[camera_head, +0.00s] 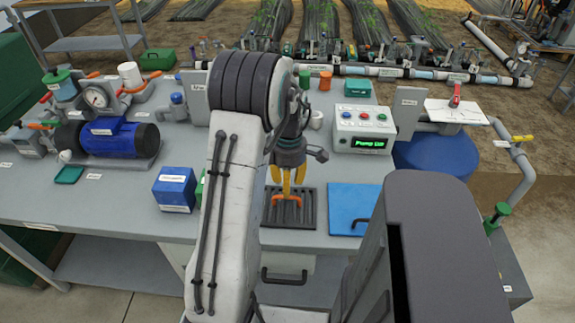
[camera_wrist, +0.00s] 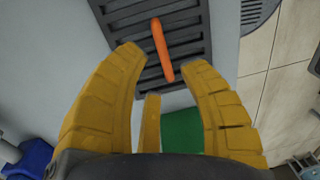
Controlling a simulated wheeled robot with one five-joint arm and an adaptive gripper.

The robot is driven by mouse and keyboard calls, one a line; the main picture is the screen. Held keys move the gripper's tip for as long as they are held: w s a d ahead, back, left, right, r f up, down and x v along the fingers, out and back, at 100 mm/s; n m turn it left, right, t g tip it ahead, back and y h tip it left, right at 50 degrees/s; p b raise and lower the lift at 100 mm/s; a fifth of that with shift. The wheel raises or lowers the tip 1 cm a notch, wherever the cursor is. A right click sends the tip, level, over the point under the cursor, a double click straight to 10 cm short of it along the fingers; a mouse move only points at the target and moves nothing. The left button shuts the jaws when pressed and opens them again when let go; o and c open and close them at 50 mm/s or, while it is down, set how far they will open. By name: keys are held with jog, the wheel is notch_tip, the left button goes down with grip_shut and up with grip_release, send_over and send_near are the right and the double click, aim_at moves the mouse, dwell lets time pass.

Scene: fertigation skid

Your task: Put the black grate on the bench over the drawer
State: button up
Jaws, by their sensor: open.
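The black grate (camera_head: 308,216) lies flat on the grey bench (camera_head: 120,205) near its front edge, with an orange handle (camera_head: 287,199) on top. The drawer, with a dark pull (camera_head: 284,277), is below the bench edge under the grate and looks shut; my arm hides part of it. My gripper (camera_head: 287,184) points down just above the grate, its yellow fingers open. In the wrist view, the grate (camera_wrist: 190,25) fills the top middle. The orange handle (camera_wrist: 162,50) runs between the spread fingertips (camera_wrist: 163,60); I cannot tell whether they touch it.
A blue plate (camera_head: 347,208) lies right of the grate. The pump control box (camera_head: 361,130) stands behind. A blue box (camera_head: 174,190) and a blue motor (camera_head: 120,138) stand to the left. A green object (camera_wrist: 182,130) shows beneath the fingers. Bare bench lies at the front left.

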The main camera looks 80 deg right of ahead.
notch_tip(320, 180, up, 7)
jog(key=b, duration=0.1)
jog(key=shift+d, duration=0.2)
jog(key=w+a+r+h, duration=0.1)
jog(key=w+a+r, duration=0.2)
jog(key=w+a, duration=0.75)
jog(key=w+a+r+h, duration=0.1)
jog(key=w+a+r, duration=0.45)
jog(key=w, duration=0.75)
jog(key=s+a+f+t, duration=0.1)
jog(key=a, duration=1.1)
jog(key=s+a+f+t+y, duration=0.1)
jog(key=a+f+t, duration=0.1)
jog(key=a, duration=1)
jog(key=shift+a+m, duration=0.4)
jog(key=shift+w+r, duration=0.1)
notch_tip(320, 180, up, 4)
jog(key=p, duration=0.3)
jog(key=shift+p, duration=0.3)
